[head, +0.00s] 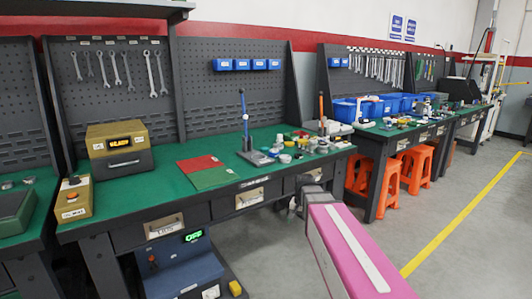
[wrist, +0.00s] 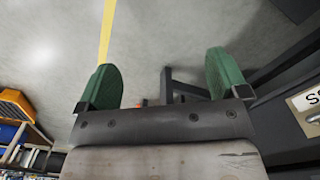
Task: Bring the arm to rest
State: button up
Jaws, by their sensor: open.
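My arm (head: 350,250) shows in the head view as a pink link with a white stripe, reaching from the bottom right toward the front edge of the green workbench (head: 150,208). Its far end is beside the bench drawers, and the gripper itself is hard to make out there. In the wrist view my gripper (wrist: 165,82) has two green fingers spread wide apart with nothing between them. Grey floor (wrist: 170,30) lies beyond the fingers.
A drawer front (wrist: 308,97) is close on the right in the wrist view. Orange stools (head: 415,165) stand under the farther bench. Floor around the yellow line (head: 465,220) is clear.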

jog(key=s+d+f+n, duration=0.4)
jog(key=s+f, duration=0.6)
jog(key=s, duration=0.1)
jog(key=shift+d+f, duration=0.15)
jog(key=shift+d, duration=0.05)
jog(key=shift+s, duration=0.1)
